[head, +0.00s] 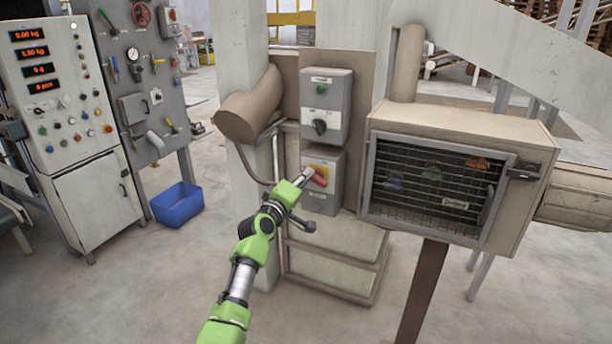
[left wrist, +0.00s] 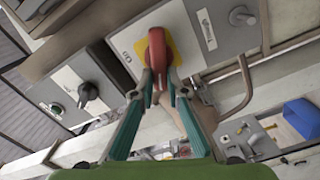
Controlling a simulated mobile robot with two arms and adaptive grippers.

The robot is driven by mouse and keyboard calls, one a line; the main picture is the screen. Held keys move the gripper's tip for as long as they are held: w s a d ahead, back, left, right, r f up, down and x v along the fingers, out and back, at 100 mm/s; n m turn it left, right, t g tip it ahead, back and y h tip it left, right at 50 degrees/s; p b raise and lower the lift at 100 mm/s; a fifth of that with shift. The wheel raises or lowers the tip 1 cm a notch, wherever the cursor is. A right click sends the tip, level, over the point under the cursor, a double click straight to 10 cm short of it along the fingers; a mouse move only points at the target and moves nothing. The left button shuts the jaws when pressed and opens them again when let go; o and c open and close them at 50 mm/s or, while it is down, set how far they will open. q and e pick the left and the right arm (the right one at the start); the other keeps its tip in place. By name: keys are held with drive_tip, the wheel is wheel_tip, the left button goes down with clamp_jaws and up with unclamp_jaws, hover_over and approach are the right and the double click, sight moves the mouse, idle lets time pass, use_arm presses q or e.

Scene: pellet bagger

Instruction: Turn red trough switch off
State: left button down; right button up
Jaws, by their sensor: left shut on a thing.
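The red trough switch is a red rotary handle (head: 320,178) on a yellow plate, set in the lower grey box (head: 323,200) on the post. In the left wrist view the red handle (left wrist: 157,50) stands out between the fingertips, with the yellow plate around its base and lettering beside it. My left gripper (head: 309,179) reaches the box from the front. Its two teal fingers (left wrist: 159,80) are shut on the outer end of the red handle. The fingers partly hide the handle in the head view. My right gripper is not in view.
An upper grey box (head: 325,105) with a green button and a black knob sits just above. A mesh-fronted cabinet (head: 535,150) stands close on the right, and a brown pipe end (head: 248,115) juts out on the left. A blue bin (head: 177,205) is on the floor.

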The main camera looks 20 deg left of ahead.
use_arm(q)
drive_tip(key=n, duration=0.4)
drive_tip(key=shift+a+f+n+p, duration=0.1)
drive_tip(key=shift+f+n+p, duration=0.2)
drive_tip(key=shift+f+p, duration=0.1)
idle(0.4)
drive_tip(key=c, duration=2)
unclamp_jaws()
drive_tip(key=s, duration=1.2)
drive_tip(key=shift+f, duration=0.1)
